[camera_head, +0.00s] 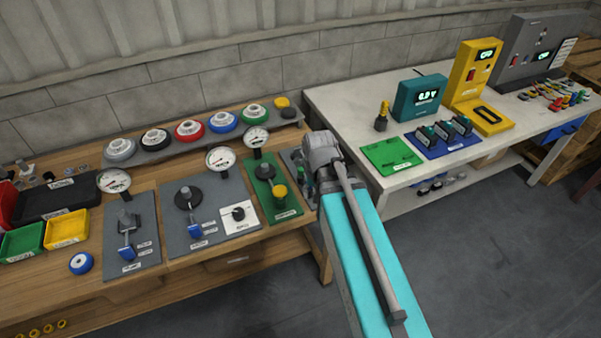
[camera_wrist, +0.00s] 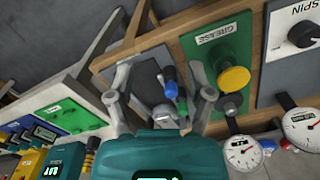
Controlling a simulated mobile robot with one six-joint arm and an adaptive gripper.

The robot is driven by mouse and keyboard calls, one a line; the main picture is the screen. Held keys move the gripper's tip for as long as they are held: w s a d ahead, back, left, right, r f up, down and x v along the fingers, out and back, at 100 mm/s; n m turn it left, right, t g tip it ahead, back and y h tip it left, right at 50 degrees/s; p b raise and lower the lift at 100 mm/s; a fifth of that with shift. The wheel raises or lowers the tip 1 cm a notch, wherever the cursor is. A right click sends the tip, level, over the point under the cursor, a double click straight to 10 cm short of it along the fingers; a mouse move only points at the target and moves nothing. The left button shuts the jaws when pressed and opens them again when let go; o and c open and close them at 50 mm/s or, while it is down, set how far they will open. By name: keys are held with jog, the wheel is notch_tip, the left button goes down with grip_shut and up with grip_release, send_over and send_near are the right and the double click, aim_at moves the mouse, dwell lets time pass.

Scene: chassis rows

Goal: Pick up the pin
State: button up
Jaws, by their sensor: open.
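My gripper (camera_wrist: 159,70) is open, its two grey fingers spread apart in the wrist view. Between them, over a dark grey plate (camera_wrist: 147,80), is a small slim part with blue (camera_wrist: 170,75) and green (camera_wrist: 182,104) sections. A rounded silver piece (camera_wrist: 165,113) shows close by, nearer my gripper body. I cannot tell for certain which of these is the pin. Nothing is clearly held between the fingers. In the head view my gripper (camera_head: 318,180) is at the right end of the wooden bench, and my arm hides much of that spot.
A green grease board (camera_wrist: 222,70) with a yellow knob stands right beside the right finger in the wrist view. Gauges (camera_wrist: 241,152) rise near it. The white table (camera_head: 345,100) adjoins on the right, with a green plate (camera_head: 392,155). Open floor lies in front.

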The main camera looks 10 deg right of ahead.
aim_at(301, 169)
jog(key=w+r+m+p, duration=0.2)
jog(key=w+m, duration=0.4)
jog(key=w, duration=0.3)
jog(key=w+r+m+p, duration=0.3)
jog(key=w+r+m, duration=0.1)
jog(key=w+m, duration=0.3)
jog(key=shift+w+a+m, duration=0.3)
jog(key=shift+w+a, duration=0.15)
jog(key=shift+w, duration=0.45)
jog(key=shift+f, duration=0.2)
notch_tip(301, 169, down, 8)
jog(key=b, duration=0.8)
jog(key=shift+f, duration=0.2)
jog(key=shift+f, duration=0.1)
jog(key=shift+w+f+b, duration=0.1)
jog(key=shift+f+b, duration=2.4)
jog(key=shift+b, duration=0.25)
grip_shut()
